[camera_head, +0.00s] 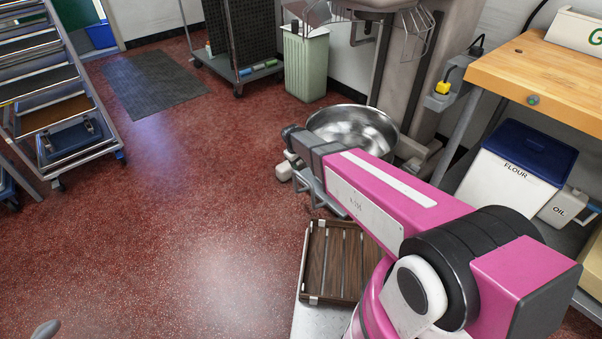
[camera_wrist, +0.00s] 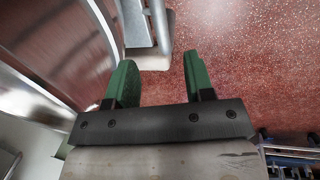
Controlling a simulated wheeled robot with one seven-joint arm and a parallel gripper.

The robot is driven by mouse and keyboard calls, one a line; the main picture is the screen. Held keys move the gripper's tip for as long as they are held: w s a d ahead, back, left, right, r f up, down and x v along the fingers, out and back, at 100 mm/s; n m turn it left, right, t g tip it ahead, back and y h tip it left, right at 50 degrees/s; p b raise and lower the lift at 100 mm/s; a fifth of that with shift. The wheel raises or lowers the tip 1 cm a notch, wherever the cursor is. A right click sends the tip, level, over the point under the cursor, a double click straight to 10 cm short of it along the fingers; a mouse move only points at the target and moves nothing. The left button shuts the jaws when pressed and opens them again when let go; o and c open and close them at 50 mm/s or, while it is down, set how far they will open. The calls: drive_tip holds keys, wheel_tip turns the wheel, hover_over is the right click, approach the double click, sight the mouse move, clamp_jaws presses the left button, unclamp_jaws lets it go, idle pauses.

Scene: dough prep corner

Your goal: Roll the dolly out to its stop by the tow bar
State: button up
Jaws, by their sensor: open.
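A steel mixing bowl (camera_head: 352,128) sits low on the floor by the mixer column, and its curved side fills the left of the wrist view (camera_wrist: 48,40). White feet or casters (camera_head: 284,171) show beside it, probably the dolly's. My gripper (camera_wrist: 158,72) has two green fingers, spread apart with nothing between them. Just past the fingertips, grey bars (camera_wrist: 158,22) rise from a pale block (camera_wrist: 153,61); I cannot tell whether they are the tow bar. My arm hides much of the area below the bowl in the head view.
A slatted wooden crate (camera_head: 338,262) is near my arm. A flour bin (camera_head: 512,165) stands under the wooden bench (camera_head: 540,75) at right. A green bin (camera_head: 305,62) is behind the bowl. A tray rack (camera_head: 55,100) stands left. The red floor (camera_head: 185,190) between is clear.

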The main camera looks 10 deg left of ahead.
sight(302, 176)
drive_tip(key=f, duration=0.3)
drive_tip(key=w+d+f, duration=0.1)
drive_tip(key=f, duration=0.6)
drive_tip(key=shift+w+d, duration=0.2)
drive_tip(key=shift+d, duration=0.05)
clamp_jaws()
